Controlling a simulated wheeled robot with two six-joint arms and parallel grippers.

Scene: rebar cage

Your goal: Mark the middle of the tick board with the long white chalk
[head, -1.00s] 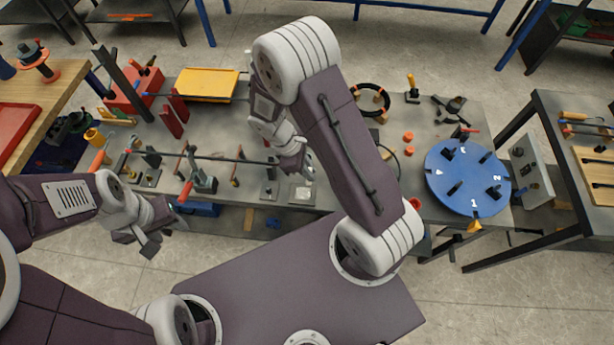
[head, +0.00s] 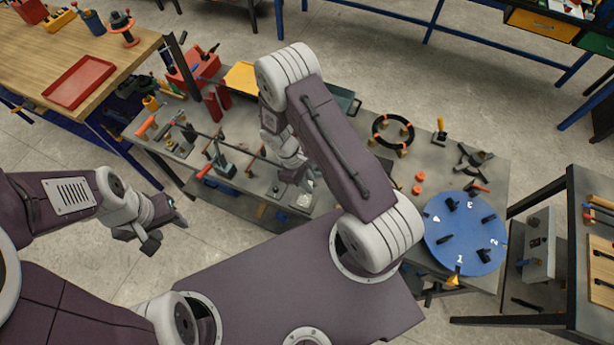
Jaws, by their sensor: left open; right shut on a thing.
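My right gripper (head: 304,182) hangs low over the front edge of the grey workbench, partly behind its own wrist. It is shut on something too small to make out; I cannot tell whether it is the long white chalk. No other chalk can be picked out. I cannot identify the tick board with certainty; a yellow panel (head: 240,76) lies behind my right arm, partly hidden by it. My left gripper (head: 165,229) is open and empty over the floor, in front of the bench's left part.
A blue numbered disc (head: 440,243) sits at the bench's right end. A black ring with orange clips (head: 378,130) lies at the back. Small clamps and a long dark bar (head: 240,148) fill the bench's left part. A wooden table with a red tray (head: 80,82) stands left.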

